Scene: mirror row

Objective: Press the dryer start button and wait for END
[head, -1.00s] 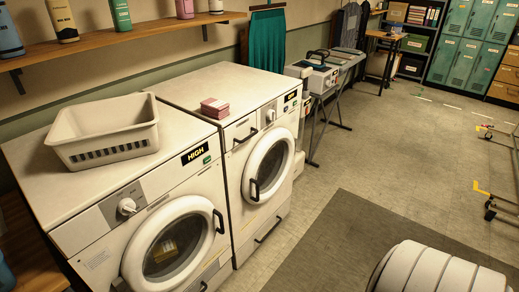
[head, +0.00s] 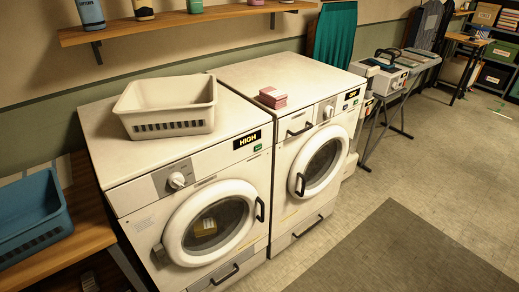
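Two white front-loading machines stand side by side. The left machine (head: 125,160) has a display reading HIGH (head: 247,139), a green button (head: 257,148) below it and a round dial (head: 177,180). Its round door (head: 172,236) looks closed, and something yellowish (head: 205,227) shows behind the glass. The pictures do not show surely which machine is the dryer. Neither of my grippers is in view.
A white basket (head: 165,122) sits on the left machine, and pink boxes (head: 272,98) on the right one. A blue basket (head: 30,222) rests on a wooden bench at left. A shelf (head: 190,26) with bottles hangs above. Floor with a dark mat (head: 400,255) is clear in front.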

